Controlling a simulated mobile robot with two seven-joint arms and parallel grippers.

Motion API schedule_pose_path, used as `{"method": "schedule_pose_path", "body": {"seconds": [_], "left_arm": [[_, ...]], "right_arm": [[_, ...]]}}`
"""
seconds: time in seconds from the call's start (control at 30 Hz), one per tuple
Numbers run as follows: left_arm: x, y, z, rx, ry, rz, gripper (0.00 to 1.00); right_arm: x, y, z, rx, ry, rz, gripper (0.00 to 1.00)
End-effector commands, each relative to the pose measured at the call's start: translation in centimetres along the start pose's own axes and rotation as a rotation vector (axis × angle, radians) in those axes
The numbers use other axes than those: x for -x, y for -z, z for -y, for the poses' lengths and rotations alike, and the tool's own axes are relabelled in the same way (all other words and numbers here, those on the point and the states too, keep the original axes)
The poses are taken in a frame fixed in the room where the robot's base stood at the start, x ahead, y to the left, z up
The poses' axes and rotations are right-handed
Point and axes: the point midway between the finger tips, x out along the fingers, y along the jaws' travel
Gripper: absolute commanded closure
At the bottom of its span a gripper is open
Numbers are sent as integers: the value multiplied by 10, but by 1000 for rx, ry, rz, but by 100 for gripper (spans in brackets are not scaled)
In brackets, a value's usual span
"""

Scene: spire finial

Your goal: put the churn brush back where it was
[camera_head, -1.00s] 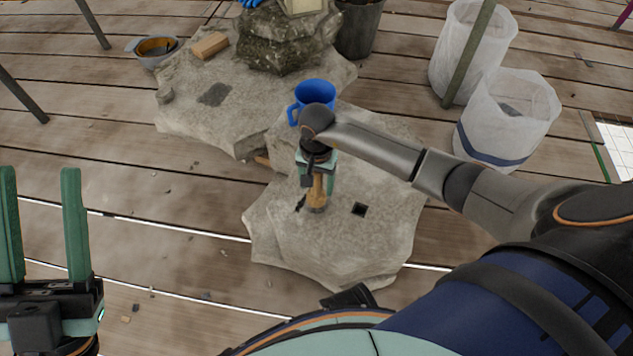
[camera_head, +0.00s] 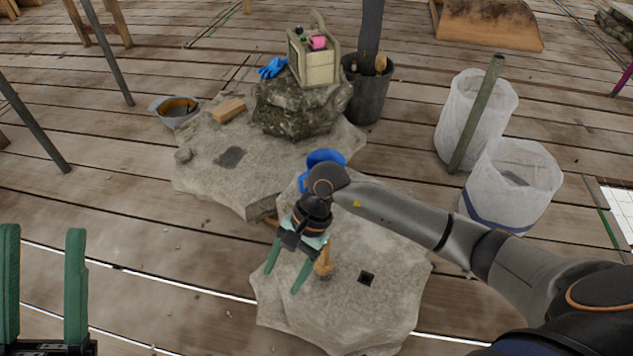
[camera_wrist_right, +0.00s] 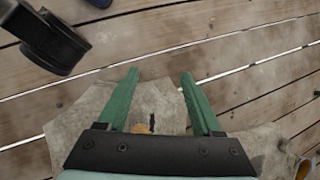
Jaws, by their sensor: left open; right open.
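The churn brush (camera_head: 323,262), tan and wooden, stands roughly upright on the near stone slab (camera_head: 345,315). It is left of a small square dark hole (camera_head: 367,279) in that slab. My right gripper (camera_head: 282,280) is open and empty, just left of the brush in the head view, with its fingers pointing down. In the right wrist view the open fingers (camera_wrist_right: 160,74) frame bare slab and planks. A tan bit low between them, partly hidden by the gripper body, may be the brush. My left gripper (camera_head: 42,230) is open and empty at the lower left, away from the slabs.
A blue mug (camera_head: 325,162) stands behind my right wrist, partly hidden. Further back are a mossy rock bearing a cream box (camera_head: 317,66), a wooden block (camera_head: 229,110), a grey bowl (camera_head: 176,111) and a dark bucket (camera_head: 366,92). White sacks (camera_head: 511,185) stand at the right.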

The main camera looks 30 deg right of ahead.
Motion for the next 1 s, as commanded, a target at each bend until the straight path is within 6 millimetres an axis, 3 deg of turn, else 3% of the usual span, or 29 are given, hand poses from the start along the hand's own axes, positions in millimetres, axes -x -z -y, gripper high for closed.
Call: {"method": "schedule_pose_path", "body": {"seconds": [0.03, 0.1, 0.2, 0.33, 0.47, 0.6, 0.7, 0.83, 0.87, 1.0], "left_arm": [[0, 0, 0, 0, 1, 1, 50], [0, 0, 0, 0, 1, 2, 50], [0, -1, 0, 0, 1, 3, 50], [0, -1, 0, 1, 1, 4, 50], [0, -1, 0, 1, 1, 5, 50], [0, -1, 0, 1, 1, 5, 50], [0, -1, 0, 2, 1, 5, 50], [0, -1, 0, 2, 1, 5, 50], [0, -1, 0, 2, 1, 5, 50], [0, -1, 0, 3, 0, 5, 50]], "right_arm": [[-8, -47, -3, -82, 42, 180, 33], [-2, -107, -2, -227, 83, 429, 33], [30, -177, -2, -457, 85, 786, 33], [97, -235, -2, -780, -9, 1244, 33], [175, -249, -3, -1100, -217, 1682, 33], [243, -228, -9, -1388, -563, 2091, 33], [271, -206, -15, -1522, -829, 2297, 33], [289, -185, -21, -1611, -1098, 2448, 33], [291, -182, -22, 1598, 1124, -2432, 33], [295, -176, -23, 1540, 1163, -2354, 33]]}}
